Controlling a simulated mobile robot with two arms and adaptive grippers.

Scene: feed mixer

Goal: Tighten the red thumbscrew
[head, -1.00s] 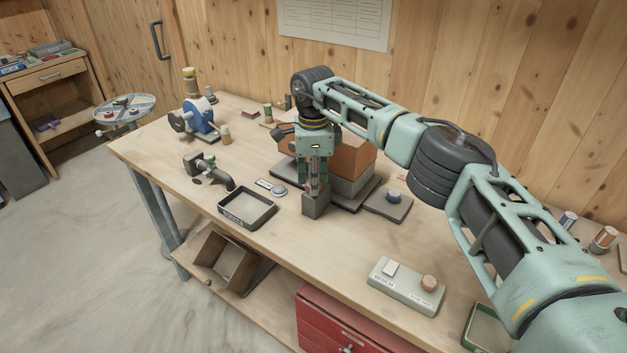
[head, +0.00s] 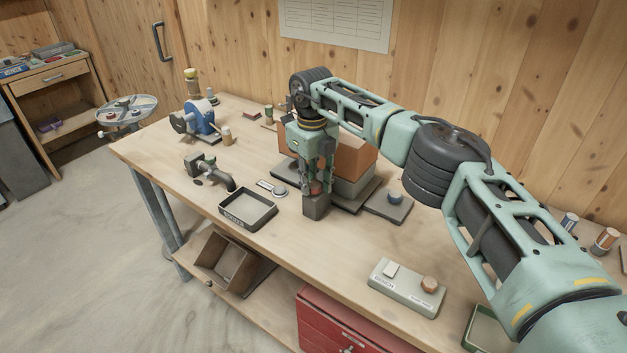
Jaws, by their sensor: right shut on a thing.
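The red thumbscrew (head: 316,187) sits at the top of a small grey block (head: 316,207) near the middle of the workbench. My right gripper (head: 318,184) points straight down over it and is shut on it, one finger on each side. The fingers hide part of the thumbscrew, and its thread cannot be seen. My left gripper is not in view.
Behind the gripper stands an orange-brown and grey box-like machine (head: 355,165). A control box (head: 407,287) stands at the front right.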

